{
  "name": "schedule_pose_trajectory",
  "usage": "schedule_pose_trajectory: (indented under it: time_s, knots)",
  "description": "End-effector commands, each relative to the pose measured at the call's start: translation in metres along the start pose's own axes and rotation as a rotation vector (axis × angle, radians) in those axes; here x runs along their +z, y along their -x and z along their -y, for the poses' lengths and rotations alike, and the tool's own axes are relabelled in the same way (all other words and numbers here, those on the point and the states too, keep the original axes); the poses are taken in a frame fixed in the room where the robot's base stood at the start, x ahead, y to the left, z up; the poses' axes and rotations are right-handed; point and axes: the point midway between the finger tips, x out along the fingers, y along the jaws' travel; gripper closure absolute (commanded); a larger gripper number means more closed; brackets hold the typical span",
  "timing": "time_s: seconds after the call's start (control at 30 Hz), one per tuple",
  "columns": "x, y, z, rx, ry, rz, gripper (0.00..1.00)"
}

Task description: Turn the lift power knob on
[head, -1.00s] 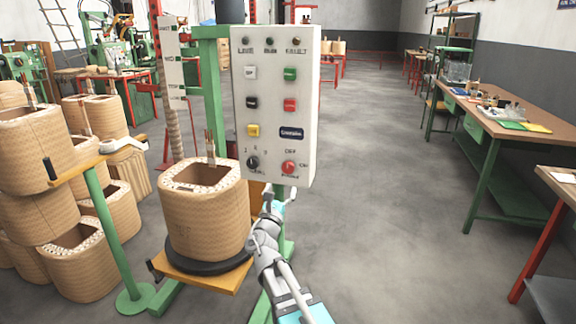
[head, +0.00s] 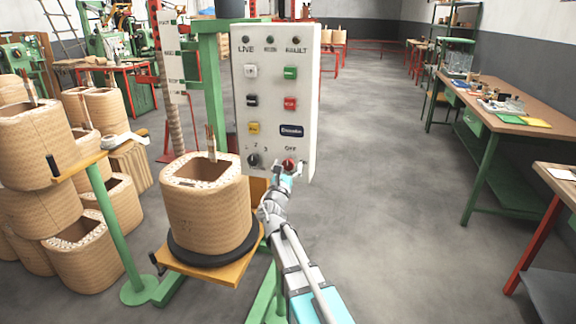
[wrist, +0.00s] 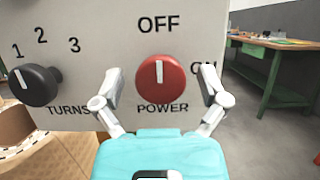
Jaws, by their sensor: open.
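The red power knob (wrist: 160,84) is on the lower right of a light grey control panel (head: 272,110). Its white mark points up to OFF. ON is printed to its right, partly hidden by a finger. In the head view the knob (head: 289,165) is partly covered by my gripper (head: 287,172). In the wrist view my gripper (wrist: 160,90) is open, with one finger on each side of the knob. Gaps show between both fingers and the knob, and I cannot tell how deep the fingertips reach.
A black turns knob (wrist: 36,85) sits left of the power knob. Several buttons are above them. A wound coil (head: 206,205) stands on a yellow platform (head: 240,268) left of the panel. Clear floor (head: 380,200) and a workbench (head: 500,110) lie to the right.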

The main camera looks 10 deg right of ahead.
Motion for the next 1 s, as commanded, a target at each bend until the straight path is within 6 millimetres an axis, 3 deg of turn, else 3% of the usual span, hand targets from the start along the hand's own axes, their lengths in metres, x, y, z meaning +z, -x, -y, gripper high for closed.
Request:
schedule_pose_trajectory:
  time_s: [0.07,0.4,0.5,1.0]
  knots:
    - [0.0,0.0002,0.0,0.0,0.0,0.0,0.11]
    - [0.0,0.0001,-0.0002,0.0,0.0,0.0,0.74]
    - [0.0,0.0001,-0.0003,0.0,0.0,0.0,0.89]
    - [0.0007,-0.001,-0.0016,-0.038,-0.095,-0.001,0.89]
